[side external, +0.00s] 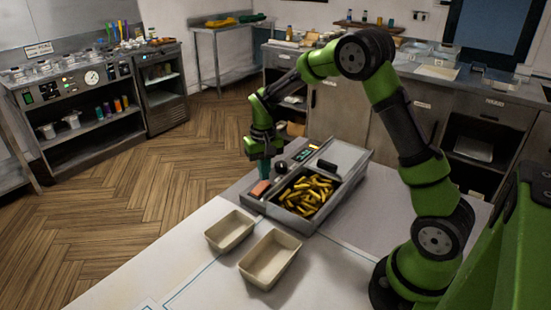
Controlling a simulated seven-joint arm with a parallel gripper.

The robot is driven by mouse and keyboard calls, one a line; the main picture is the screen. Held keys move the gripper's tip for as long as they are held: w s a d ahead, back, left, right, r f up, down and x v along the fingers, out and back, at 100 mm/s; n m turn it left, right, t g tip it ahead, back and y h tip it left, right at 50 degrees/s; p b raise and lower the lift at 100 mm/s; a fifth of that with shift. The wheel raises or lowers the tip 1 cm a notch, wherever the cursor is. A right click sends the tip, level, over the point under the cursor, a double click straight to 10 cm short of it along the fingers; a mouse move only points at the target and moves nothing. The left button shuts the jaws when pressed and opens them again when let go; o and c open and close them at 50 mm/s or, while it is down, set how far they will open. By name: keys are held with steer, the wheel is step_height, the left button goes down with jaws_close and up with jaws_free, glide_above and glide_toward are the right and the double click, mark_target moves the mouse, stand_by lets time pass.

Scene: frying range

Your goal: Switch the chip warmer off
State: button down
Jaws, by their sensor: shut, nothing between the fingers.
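The chip warmer (331,206) is a low grey metal unit on the white worktop, with yellow chips (312,190) in its open well. A small dark panel with lit green and orange marks (307,152) is at its back edge. A dark round knob (281,167) stands near its left end. A reddish-orange block or switch (260,188) is at the left end; I cannot tell which. My gripper (265,174) points down at that left end, shut and empty, just above or at the reddish piece. I cannot tell whether they touch.
Two empty beige trays, one at the left (230,230) and one nearer the front (270,260), stand in front of the warmer. A dark handle (328,166) sits on the warmer's right lid. The worktop's front left is clear.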

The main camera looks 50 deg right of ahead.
mark_target(265, 184)
steer(key=shift+f, duration=1)
stand_by(0.5)
steer(key=shift+r, duration=3.55)
steer(key=shift+s+f, duration=0.1)
steer(key=shift+f, duration=0.15)
steer(key=s+a+r+t, duration=0.2)
steer(key=s+a+r, duration=0.2)
steer(key=s, duration=0.3)
steer(key=s+a+r+n+t+y, duration=0.1)
steer(key=s+a+r+t, duration=0.1)
steer(key=s+r, duration=0.3)
steer(key=s+a+r+n+t+y, duration=0.1)
steer(key=s+a+r+t, duration=0.2)
steer(key=s, duration=0.6)
steer(key=a+r, duration=0.1)
steer(key=a, duration=0.1)
steer(key=shift+a+r, duration=0.35)
